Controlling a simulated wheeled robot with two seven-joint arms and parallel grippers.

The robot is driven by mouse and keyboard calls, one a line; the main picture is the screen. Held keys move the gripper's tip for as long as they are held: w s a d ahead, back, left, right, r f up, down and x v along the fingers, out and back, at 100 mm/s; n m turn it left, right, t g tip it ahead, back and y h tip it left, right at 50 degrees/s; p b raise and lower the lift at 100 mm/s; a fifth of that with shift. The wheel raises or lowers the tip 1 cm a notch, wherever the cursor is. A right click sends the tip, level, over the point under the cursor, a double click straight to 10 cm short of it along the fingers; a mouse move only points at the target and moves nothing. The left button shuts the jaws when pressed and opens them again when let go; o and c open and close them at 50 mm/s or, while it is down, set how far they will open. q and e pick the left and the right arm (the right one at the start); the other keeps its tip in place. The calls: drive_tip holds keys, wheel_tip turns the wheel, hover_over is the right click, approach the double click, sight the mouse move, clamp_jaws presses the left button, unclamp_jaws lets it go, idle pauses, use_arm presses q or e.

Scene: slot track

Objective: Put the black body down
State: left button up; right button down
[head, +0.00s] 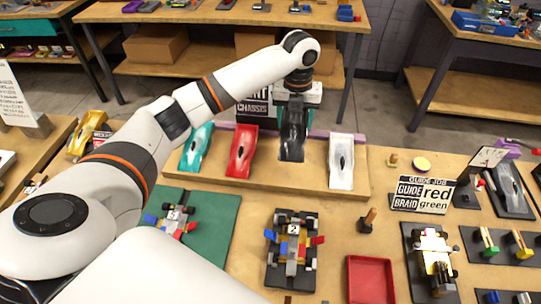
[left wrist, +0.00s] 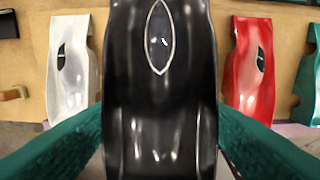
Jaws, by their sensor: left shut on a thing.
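The black body (head: 292,140) is a glossy car shell in my left gripper (head: 296,100). In the head view it is over the wooden body rack (head: 350,184), between the red body (head: 242,151) and the white body (head: 341,162). In the left wrist view the black body (left wrist: 160,110) fills the middle, with a green finger on each side. The gripper is shut on it. I cannot tell whether its lower end touches the rack. The teal body (head: 197,150) lies at the rack's left end. My right gripper is out of view.
A chassis car (head: 292,250) stands on a dark pad in front of the rack, and another lies on the green mat (head: 215,232). A red tray (head: 370,280), a wooden-handled tool (head: 368,220) and a guide sign (head: 423,194) are to the right.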

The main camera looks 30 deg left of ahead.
use_arm(q)
wheel_tip(320, 180, down, 10)
drive_tip(key=shift+r+p, duration=0.1)
drive_tip(key=shift+p, duration=0.45)
drive_tip(key=o, duration=0.9)
drive_tip(key=shift+o, duration=0.2)
wheel_tip(320, 180, up, 12)
drive_tip(key=shift+r+b, duration=0.1)
drive_tip(key=shift+b, duration=0.4)
